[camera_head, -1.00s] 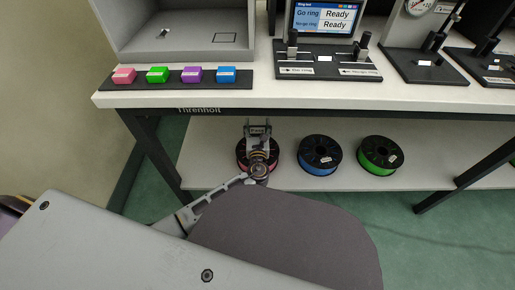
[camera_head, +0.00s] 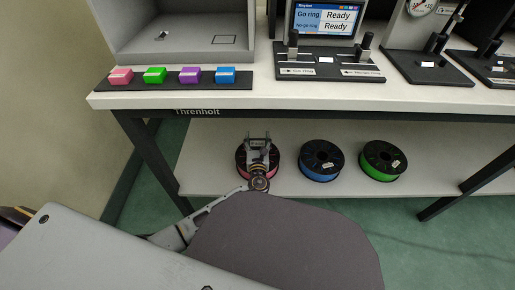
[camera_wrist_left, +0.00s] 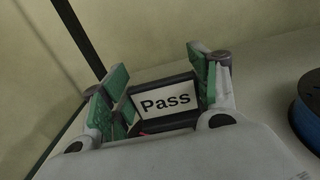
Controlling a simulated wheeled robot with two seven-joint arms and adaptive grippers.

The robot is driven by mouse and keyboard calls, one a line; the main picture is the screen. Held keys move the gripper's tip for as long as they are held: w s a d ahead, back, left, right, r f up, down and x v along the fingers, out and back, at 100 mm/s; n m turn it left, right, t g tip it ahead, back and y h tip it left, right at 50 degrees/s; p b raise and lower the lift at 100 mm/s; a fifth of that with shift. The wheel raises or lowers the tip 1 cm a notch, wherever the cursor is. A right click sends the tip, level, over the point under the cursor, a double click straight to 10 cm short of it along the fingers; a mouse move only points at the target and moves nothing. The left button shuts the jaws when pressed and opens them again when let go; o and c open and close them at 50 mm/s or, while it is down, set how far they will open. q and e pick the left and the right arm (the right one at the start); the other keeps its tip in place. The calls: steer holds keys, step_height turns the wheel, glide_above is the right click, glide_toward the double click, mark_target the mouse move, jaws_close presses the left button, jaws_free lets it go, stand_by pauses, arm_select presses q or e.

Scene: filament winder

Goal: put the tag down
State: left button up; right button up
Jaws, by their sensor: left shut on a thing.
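The tag is a dark-framed plate with a white face reading "Pass" (camera_wrist_left: 165,103) in the left wrist view. My left gripper (camera_wrist_left: 158,88) is shut on it, with a green-padded finger at each side. In the head view my left gripper (camera_head: 258,142) is in front of the red-pink spool (camera_head: 242,160) on the lower shelf and partly hides it. The tag is too small to make out clearly there. A bit of red shows below the tag in the wrist view; contact with the spool cannot be told. My right gripper is not in view.
A blue spool (camera_head: 321,160) and a green spool (camera_head: 383,161) lie to the right on the lower shelf (camera_head: 440,150). The bench top (camera_head: 300,95) overhangs it, carrying coloured blocks (camera_head: 190,76) and the ring-test station (camera_head: 325,62). A table leg (camera_head: 155,160) stands left.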

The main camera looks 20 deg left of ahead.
mark_target(257, 146)
arm_select(q)
steer(key=shift+f+b, duration=1.5)
steer(key=shift+f, duration=1.05)
steer(key=o, duration=0.9)
steer(key=shift+f, duration=0.1)
